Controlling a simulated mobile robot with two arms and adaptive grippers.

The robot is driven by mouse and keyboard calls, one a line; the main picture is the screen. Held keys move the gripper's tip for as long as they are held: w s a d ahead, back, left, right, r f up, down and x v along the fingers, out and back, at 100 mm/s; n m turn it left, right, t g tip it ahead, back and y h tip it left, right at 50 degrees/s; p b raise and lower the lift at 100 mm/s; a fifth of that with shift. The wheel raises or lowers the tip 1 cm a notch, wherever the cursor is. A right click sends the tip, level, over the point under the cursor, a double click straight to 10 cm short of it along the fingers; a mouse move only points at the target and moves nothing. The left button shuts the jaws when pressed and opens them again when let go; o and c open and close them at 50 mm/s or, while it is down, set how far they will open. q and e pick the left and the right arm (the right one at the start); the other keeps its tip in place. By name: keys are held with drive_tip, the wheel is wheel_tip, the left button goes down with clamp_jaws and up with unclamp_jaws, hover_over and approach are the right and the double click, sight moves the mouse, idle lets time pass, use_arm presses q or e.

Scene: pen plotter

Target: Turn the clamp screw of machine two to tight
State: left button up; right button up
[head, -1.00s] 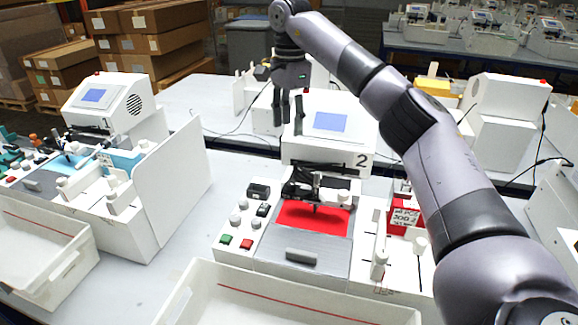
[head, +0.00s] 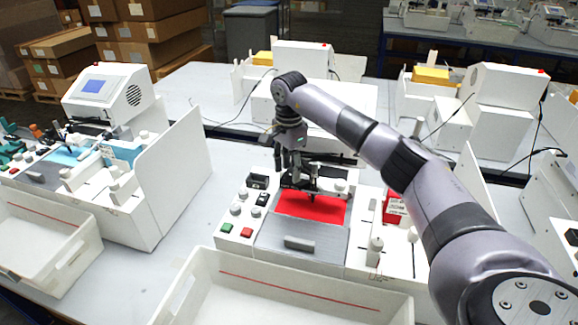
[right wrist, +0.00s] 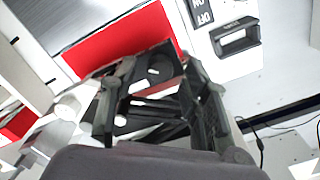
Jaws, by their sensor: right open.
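Machine two (head: 262,228) is the white pen plotter in the middle of the head view, with a red sheet (head: 312,207) on its bed. Its dark pen carriage (head: 312,186) stands over the back of the sheet. My right gripper (head: 291,170) points down at the carriage from above. In the right wrist view its open fingers (right wrist: 157,82) stand on either side of a round black knob (right wrist: 160,68), which looks like the clamp screw. I cannot tell whether the fingers touch it. The gripper hides part of the carriage in the head view. My left gripper is out of view.
A white tray (head: 205,290) stands in front of machine two. Another plotter (head: 110,95) with a tall white side panel (head: 182,170) stands to the left. A red box (head: 394,208) is at the right, beside my arm. Green and red buttons (head: 246,232) are on the front left.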

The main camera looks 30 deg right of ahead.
drive_tip(key=shift+f, duration=0.4)
drive_tip(key=shift+c, duration=0.3)
clamp_jaws()
